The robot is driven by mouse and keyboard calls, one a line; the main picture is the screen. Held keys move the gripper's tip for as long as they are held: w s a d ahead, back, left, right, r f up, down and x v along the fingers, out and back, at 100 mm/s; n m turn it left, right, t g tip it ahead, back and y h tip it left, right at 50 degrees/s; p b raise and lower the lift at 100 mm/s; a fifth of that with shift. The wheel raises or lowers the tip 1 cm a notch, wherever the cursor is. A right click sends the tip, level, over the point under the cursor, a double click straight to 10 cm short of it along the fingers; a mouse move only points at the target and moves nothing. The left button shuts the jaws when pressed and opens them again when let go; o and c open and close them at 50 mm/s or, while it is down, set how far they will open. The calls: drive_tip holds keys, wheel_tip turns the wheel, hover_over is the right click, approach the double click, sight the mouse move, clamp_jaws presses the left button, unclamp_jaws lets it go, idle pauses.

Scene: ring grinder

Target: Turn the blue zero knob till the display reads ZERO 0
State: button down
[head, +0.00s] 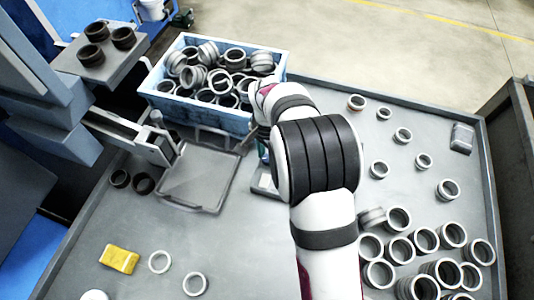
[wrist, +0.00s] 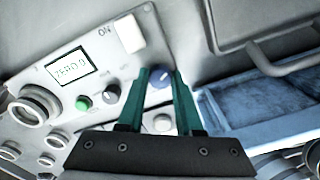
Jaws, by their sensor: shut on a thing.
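The blue zero knob (wrist: 158,80) sits on a light grey control panel (wrist: 120,68) in the wrist view. My gripper (wrist: 161,73) has its two green fingers on either side of the knob, shut on it. A white pointer mark shows on the knob. The display (wrist: 71,68) on the panel reads ZERO and a digit that looks like 9, too small to be sure. In the head view my arm hides the knob and most of the panel; a corner of the panel (head: 264,186) shows beside the arm.
A green button (wrist: 83,103), a grey knob (wrist: 111,93) and a white switch (wrist: 129,33) are near my fingers. A blue crate of rings (head: 206,116) stands behind. A grey tray (head: 190,205) lies left of my arm. Loose rings cover the right of the table.

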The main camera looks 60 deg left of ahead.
sight(267, 158)
drive_tip(key=c, duration=0.6)
unclamp_jaws()
drive_tip(key=shift+r, duration=0.1)
wheel_tip(267, 158, up, 16)
drive_tip(key=shift+f, duration=0.15)
